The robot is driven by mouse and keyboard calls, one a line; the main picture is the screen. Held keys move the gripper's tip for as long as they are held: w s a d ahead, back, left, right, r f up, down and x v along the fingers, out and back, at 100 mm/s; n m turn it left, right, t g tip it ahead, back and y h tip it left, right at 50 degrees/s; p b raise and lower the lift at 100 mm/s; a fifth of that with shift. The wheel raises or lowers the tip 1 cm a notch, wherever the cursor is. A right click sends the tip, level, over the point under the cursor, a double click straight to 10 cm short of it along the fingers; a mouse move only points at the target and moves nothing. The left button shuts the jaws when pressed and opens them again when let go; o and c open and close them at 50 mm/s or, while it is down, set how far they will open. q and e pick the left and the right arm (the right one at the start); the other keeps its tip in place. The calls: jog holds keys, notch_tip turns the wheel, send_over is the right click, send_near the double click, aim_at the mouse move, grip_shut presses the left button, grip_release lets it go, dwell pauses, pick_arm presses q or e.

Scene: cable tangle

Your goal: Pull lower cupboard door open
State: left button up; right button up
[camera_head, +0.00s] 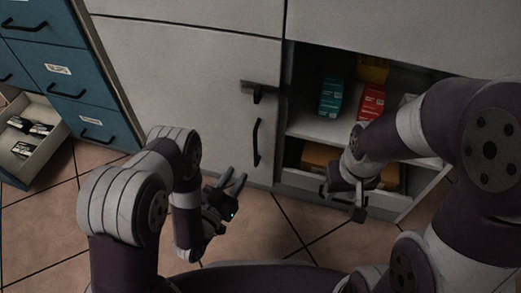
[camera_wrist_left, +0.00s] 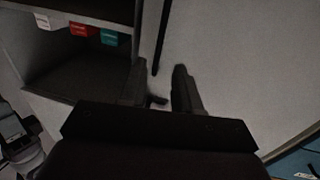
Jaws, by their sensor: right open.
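The lower cupboard door (camera_head: 190,85) is a pale grey panel in the middle of the head view, and it looks shut. Its black upright bar handle (camera_head: 257,142) is near its right edge, with a dark latch (camera_head: 258,88) above. My left gripper (camera_head: 235,177) is open and empty, low in front of the door, left of and below the handle. In the left wrist view the handle (camera_wrist_left: 161,38) shows beyond the gap between my open fingers (camera_wrist_left: 158,85), apart from them.
Right of the door is an open compartment with a green box (camera_head: 331,96) and a red box (camera_head: 371,102) on its shelf (camera_head: 320,128).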

aim_at(255, 149)
pick_arm(q)
jog(key=b+x, duration=0.5)
jog(key=x, duration=0.7)
jog(key=shift+w+d, duration=0.1)
grip_shut()
